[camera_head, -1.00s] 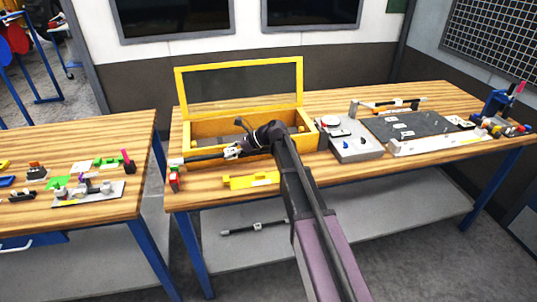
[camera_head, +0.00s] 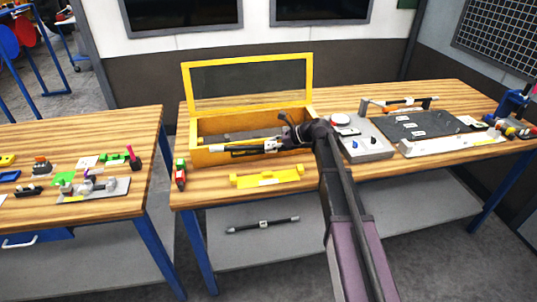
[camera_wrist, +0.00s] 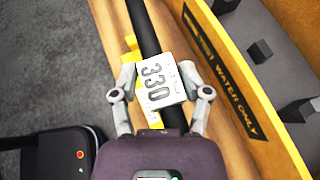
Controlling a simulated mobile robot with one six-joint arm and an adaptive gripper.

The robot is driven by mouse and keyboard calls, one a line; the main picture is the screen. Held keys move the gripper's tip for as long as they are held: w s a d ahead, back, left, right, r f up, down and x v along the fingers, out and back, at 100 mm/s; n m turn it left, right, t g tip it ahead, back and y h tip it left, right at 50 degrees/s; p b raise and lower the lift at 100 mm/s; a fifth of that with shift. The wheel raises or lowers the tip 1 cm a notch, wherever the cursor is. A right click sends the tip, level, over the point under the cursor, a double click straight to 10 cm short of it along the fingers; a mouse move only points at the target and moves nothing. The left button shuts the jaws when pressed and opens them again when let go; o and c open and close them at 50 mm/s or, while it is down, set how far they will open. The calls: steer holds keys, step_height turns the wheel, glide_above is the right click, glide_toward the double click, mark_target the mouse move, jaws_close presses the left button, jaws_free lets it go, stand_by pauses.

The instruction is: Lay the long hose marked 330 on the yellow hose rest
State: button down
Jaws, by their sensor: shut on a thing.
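My gripper (camera_wrist: 158,82) is shut on a long black hose (camera_wrist: 146,28) at its white tag, which reads 330 in the wrist view. In the head view the gripper (camera_head: 276,145) holds the hose (camera_head: 235,151) roughly level, along the front wall of the yellow-framed box. The yellow hose rest (camera_head: 267,177) lies on the wooden bench in front of the box, nearer the camera than the hose. No hose lies on it. A yellow piece, likely the rest (camera_wrist: 130,92), shows beside and below the hose in the wrist view.
The open box (camera_head: 205,157) has a raised clear lid; its wall reads "WATER ONLY" in the wrist view. A small red and green item (camera_head: 180,175) stands left of the rest. A grey fixture (camera_head: 371,149) is to the right. Another hose (camera_head: 262,225) lies on the lower shelf.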

steer(key=shift+a, duration=0.1)
steer(key=g+b, duration=0.1)
steer(key=b, duration=0.3)
glide_above(267, 173)
step_height(267, 173, down, 4)
steer(key=shift+f+n, duration=0.2)
steer(key=shift+n, duration=0.1)
steer(key=shift+g, duration=0.4)
steer(key=shift+f+b, duration=2.55)
steer(key=shift+f, duration=0.15)
steer(key=shift+f+b, duration=0.65)
steer(key=shift+f, duration=0.05)
stand_by(0.7)
jaws_free()
steer(key=shift+s+h, duration=0.1)
steer(key=shift+h, duration=0.2)
